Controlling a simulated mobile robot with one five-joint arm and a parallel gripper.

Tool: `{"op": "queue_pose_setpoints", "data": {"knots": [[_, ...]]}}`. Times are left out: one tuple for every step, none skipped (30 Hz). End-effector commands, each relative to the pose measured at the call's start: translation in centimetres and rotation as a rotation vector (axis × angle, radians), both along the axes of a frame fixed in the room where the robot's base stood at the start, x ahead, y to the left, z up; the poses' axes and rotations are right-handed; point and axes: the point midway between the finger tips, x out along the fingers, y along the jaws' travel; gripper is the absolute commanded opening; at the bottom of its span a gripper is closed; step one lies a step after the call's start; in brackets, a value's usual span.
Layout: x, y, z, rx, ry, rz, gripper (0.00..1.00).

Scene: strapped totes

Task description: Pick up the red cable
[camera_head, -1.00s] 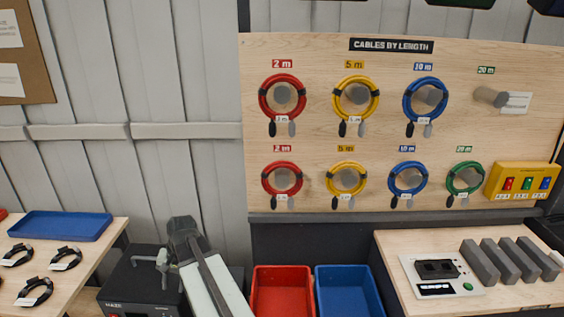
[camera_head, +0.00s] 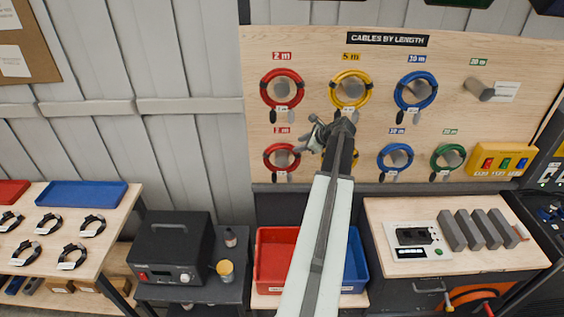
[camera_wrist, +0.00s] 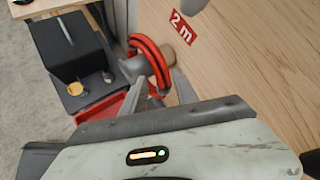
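Two red cable coils hang on pegs on the wooden board, an upper one (camera_head: 263,91) and a lower one (camera_head: 267,165), each under a red "2 m" label. My gripper (camera_head: 314,136) is just right of the lower red coil in the head view. In the wrist view a red coil (camera_wrist: 162,65) hangs on a grey peg, ahead of my gripper (camera_wrist: 162,87). The fingers are apart, with the coil's near side at the gap between them. I cannot tell whether they touch it. My arm hides most of the lower yellow coil.
Yellow (camera_head: 370,91), blue (camera_head: 398,95) and green (camera_head: 433,160) coils hang nearby. A red bin (camera_head: 262,265) and a blue bin (camera_head: 358,265) stand below the board. A black device (camera_head: 172,245) stands on the left. A workbench (camera_head: 455,265) is on the right.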

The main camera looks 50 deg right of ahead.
Motion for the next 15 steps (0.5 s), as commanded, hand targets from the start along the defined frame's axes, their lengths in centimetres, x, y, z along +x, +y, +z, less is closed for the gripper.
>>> {"op": "queue_pose_setpoints", "data": {"knots": [[0.4,-0.1,-0.7,-0.001,0.0,0.001,0.35],[0.5,-0.1,-0.6,-0.001,0.0,0.001,0.35],[0.5,-0.1,-0.5,-0.001,0.0,0.001,0.35],[0.5,-0.1,-0.6,-0.001,0.0,0.001,0.35],[0.6,-0.1,-0.7,-0.001,0.0,0.001,0.35],[0.9,-0.2,-1.1,-0.001,0.0,0.001,0.35],[1.2,-0.2,-1.5,0.0,0.001,0.001,0.35],[1.5,-0.3,-1.9,-0.001,0.001,0.002,0.35],[2.0,-0.4,-2.5,-0.001,0.001,0.002,0.35],[2.4,-0.4,-2.9,-0.001,0.0,0.004,0.35],[2.9,-0.5,-3.4,-0.001,0.0,0.004,0.35],[3.4,-0.6,-3.8,-0.001,0.001,0.005,0.35],[3.8,-0.7,-4.0,-0.001,0.0,0.004,0.35],[4.0,-0.8,-4.2,-0.001,0.001,0.003,0.35],[4.2,-0.8,-4.2,-0.001,0.001,0.002,0.35]]}}
